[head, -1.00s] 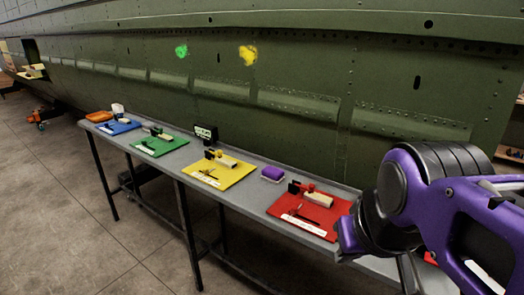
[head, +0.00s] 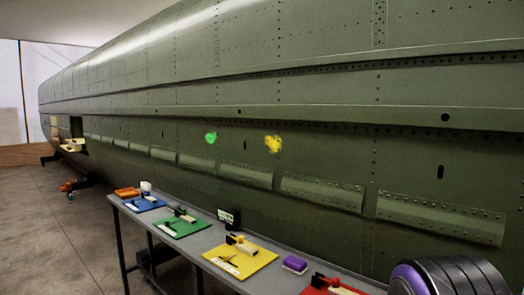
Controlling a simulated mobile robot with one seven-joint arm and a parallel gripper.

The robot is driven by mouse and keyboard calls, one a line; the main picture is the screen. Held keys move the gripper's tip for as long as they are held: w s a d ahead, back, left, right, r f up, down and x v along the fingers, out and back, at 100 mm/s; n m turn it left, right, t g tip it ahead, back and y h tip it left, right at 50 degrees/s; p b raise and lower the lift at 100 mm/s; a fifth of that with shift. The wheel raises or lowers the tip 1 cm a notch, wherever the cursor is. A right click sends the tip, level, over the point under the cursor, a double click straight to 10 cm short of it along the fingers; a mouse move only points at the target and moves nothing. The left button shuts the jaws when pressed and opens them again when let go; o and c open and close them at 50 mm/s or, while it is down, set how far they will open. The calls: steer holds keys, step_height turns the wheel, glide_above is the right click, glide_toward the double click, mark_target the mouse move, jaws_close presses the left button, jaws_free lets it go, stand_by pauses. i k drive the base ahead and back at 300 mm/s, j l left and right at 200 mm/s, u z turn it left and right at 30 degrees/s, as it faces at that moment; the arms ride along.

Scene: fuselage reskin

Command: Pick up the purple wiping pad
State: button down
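The purple wiping pad (head: 295,264) lies on the long grey table (head: 205,240), between the yellow mat and the red mat. It has a purple top and a paler lower edge. Part of my purple and black arm shows at the bottom right corner. My gripper is outside the picture, so its fingers and any hold cannot be seen. Nothing touches the pad.
Blue (head: 144,203), green (head: 182,224), yellow (head: 240,260) and red (head: 328,290) mats with tools lie along the table. A small dark display (head: 229,217) stands behind them. The green riveted fuselage (head: 300,150) rises close behind the table. Open floor (head: 50,240) lies at left.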

mark_target(297, 266)
steer(key=i+j+z, duration=0.15)
steer(key=j, duration=0.2)
steer(key=i+j+z, duration=0.25)
steer(key=i+j, duration=0.15)
steer(key=j, duration=0.35)
steer(key=i+j+z, duration=0.15)
steer(key=j, duration=0.25)
steer(key=i+j+z, duration=0.15)
steer(key=j, duration=0.3)
steer(key=l+z, duration=0.25)
steer(key=z, duration=0.2)
steer(key=l+z, duration=0.1)
steer(key=l, duration=0.15)
steer(key=j+u, duration=0.2)
steer(key=j, duration=0.3)
steer(key=i+j+u, duration=0.2)
steer(key=j, duration=0.3)
steer(key=k, duration=0.1)
